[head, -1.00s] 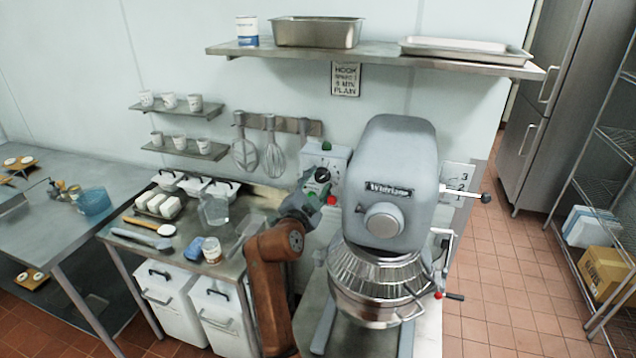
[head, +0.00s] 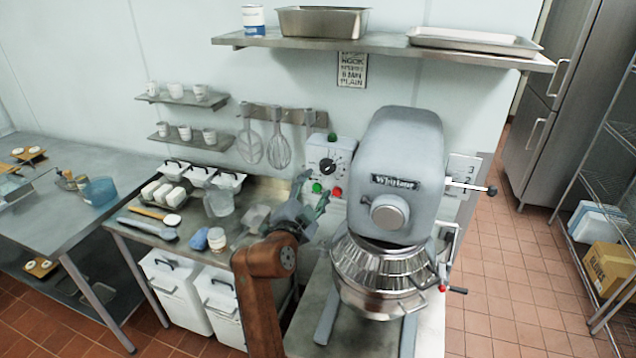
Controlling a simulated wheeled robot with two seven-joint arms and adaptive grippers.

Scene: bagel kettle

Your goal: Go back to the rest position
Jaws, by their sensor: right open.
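My right arm, orange-brown, rises from the bottom of the head view. Its gripper (head: 312,197) is open and empty, its fingers pointing up and to the right. It is below the control box (head: 330,160) and left of the grey mixer (head: 398,150), apart from the box as far as I can see. The box has a black dial, a green and a red button low down, and a green one on top. The mixer's steel bowl (head: 375,285) sits under its head. My left gripper is out of view.
A steel table (head: 130,232) at left holds white tubs, a clear jug (head: 219,202), a jar and a blue sponge. White bins (head: 175,290) stand beneath it. A wall shelf (head: 390,43) spans above the mixer.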

